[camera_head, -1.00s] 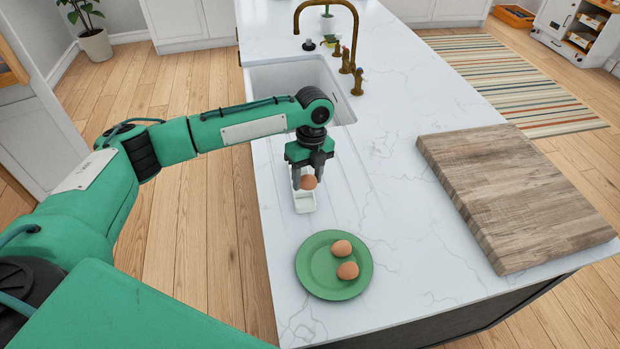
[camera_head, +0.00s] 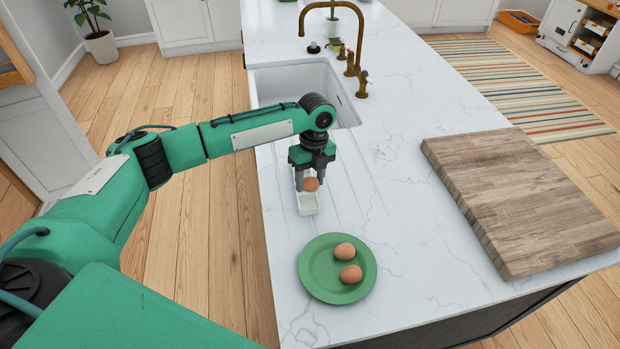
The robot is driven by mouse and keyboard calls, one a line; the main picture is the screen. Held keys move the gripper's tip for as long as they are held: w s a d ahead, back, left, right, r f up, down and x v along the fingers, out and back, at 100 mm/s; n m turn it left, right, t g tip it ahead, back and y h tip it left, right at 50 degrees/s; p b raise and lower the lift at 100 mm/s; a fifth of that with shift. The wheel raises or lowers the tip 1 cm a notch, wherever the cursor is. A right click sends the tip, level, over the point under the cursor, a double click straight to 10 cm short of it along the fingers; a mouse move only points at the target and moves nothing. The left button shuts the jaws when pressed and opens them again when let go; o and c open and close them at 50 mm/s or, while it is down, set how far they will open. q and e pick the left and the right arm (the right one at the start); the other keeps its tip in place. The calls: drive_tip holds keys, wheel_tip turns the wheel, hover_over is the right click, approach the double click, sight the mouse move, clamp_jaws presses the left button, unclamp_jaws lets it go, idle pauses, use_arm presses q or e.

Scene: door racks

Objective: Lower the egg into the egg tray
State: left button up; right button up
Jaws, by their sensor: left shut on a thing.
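My left gripper (camera_head: 311,183) points down over the counter and is shut on a brown egg (camera_head: 311,185). The egg sits between the fingertips, in front of and above the white egg tray (camera_head: 309,206). The gripper and egg hide the back part of the tray, and I cannot tell whether the egg touches it. Two more brown eggs, one farther back (camera_head: 345,251) and one nearer (camera_head: 350,274), lie on a green plate (camera_head: 318,283) in front of the tray. My right gripper is not in view.
A white sink (camera_head: 285,83) with a brass tap (camera_head: 333,10) lies behind the gripper. A thick wooden board (camera_head: 520,195) lies on the right of the marble counter (camera_head: 405,225). The counter between plate and board is clear.

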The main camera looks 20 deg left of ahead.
sight(310, 187)
use_arm(q)
drive_tip(key=shift+f, duration=0.15)
drive_tip(key=shift+f, duration=0.95)
drive_tip(key=shift+f+b, duration=0.45)
drive_tip(key=shift+f+b, duration=0.35)
drive_tip(key=shift+f, duration=0.7)
idle(0.7)
drive_tip(key=o, duration=0.7)
